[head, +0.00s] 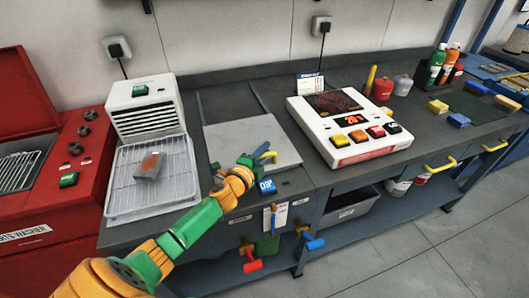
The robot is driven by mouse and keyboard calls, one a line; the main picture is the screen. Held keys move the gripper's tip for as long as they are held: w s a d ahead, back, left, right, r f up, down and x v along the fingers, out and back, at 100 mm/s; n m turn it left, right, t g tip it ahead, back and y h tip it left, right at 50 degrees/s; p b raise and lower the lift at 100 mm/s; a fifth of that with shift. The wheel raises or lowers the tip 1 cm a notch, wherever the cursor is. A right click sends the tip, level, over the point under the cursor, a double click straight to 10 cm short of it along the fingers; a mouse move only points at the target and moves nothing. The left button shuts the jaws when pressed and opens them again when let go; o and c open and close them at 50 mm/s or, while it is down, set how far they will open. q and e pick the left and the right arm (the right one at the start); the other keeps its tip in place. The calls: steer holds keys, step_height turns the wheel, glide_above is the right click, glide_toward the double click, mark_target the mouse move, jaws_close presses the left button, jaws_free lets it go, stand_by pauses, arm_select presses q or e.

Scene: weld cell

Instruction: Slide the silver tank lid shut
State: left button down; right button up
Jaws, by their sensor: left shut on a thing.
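The silver tank lid (232,135) is a flat grey plate on the worktop, left of the white control unit. Two dark rails run back from behind it. No open tank shows around the lid; what lies under it is hidden. My left gripper (260,156) is at the lid's front right part, shut on what looks like the lid's handle. The gripper and wrist hide much of this handle. A blue DIP sign (266,186) is just in front of the lid. My right gripper is not in view.
The white control unit (345,151) stands close on the right. Coloured hand tools hang below the front edge.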

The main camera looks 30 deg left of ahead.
arm_select(q)
steer(key=shift+d+f, duration=0.15)
steer(key=shift+f, duration=0.05)
steer(key=c, duration=1.1)
jaws_free()
steer(key=shift+s, duration=0.1)
steer(key=shift+d+r, duration=0.1)
steer(key=shift+s, duration=0.1)
steer(key=shift+s, duration=0.1)
steer(key=s, duration=0.4)
steer(key=s+r, duration=0.1)
steer(key=s, duration=0.1)
steer(key=shift+s+d+r, duration=0.1)
steer(key=shift+s+d, duration=0.25)
steer(key=shift+s, duration=0.05)
